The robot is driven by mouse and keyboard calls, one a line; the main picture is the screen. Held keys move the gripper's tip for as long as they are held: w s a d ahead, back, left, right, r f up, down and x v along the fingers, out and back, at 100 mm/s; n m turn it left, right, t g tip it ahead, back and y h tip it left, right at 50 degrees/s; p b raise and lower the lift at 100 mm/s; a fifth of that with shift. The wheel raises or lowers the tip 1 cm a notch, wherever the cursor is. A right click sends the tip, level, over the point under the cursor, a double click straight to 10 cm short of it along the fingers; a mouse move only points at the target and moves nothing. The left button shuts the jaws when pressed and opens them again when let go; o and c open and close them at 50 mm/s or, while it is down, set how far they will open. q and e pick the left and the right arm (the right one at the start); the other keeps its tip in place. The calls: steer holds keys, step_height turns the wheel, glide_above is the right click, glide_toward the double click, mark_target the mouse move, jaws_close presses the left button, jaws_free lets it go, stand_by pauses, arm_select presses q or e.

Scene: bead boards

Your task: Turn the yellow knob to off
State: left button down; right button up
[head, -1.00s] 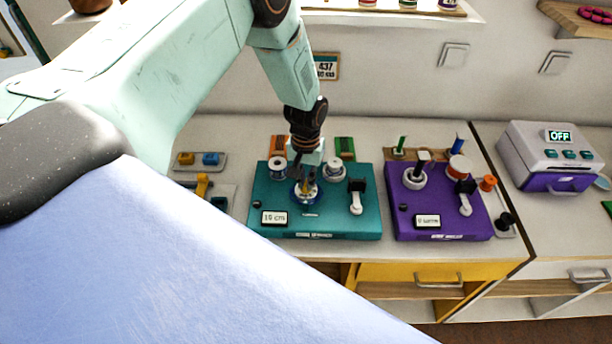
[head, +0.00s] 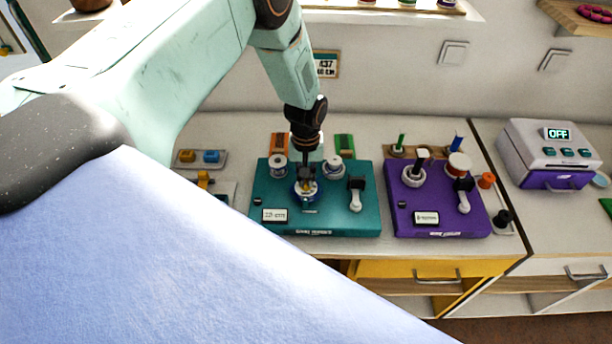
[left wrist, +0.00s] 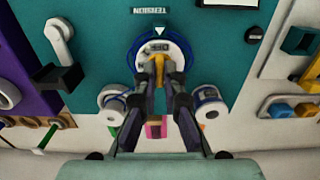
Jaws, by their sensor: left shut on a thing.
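The yellow knob (left wrist: 159,67) sits at the middle of a round white dial (left wrist: 181,52) with a blue rim, on the teal board (head: 265,198). My left gripper (left wrist: 159,88) is shut on the knob, one dark finger on each side. In the head view my left gripper (head: 306,178) points straight down at the dial and hides most of the knob. A white triangle mark (left wrist: 158,31) and the word TENSION stand beside the dial's rim. My right gripper is not in view.
Two white spools (head: 278,165) (head: 333,165) stand close behind the dial. A black-and-white lever (head: 356,195) is to its right and a small display (head: 274,215) in front. A purple board (head: 405,222) lies to the right. A grey machine (head: 535,160) reads OFF.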

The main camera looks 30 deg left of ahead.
mark_target(306, 181)
arm_select(q)
steer(key=c, duration=1.5)
jaws_free()
steer(key=shift+o, duration=0.2)
steer(key=shift+r, duration=0.1)
step_height(306, 181, up, 12)
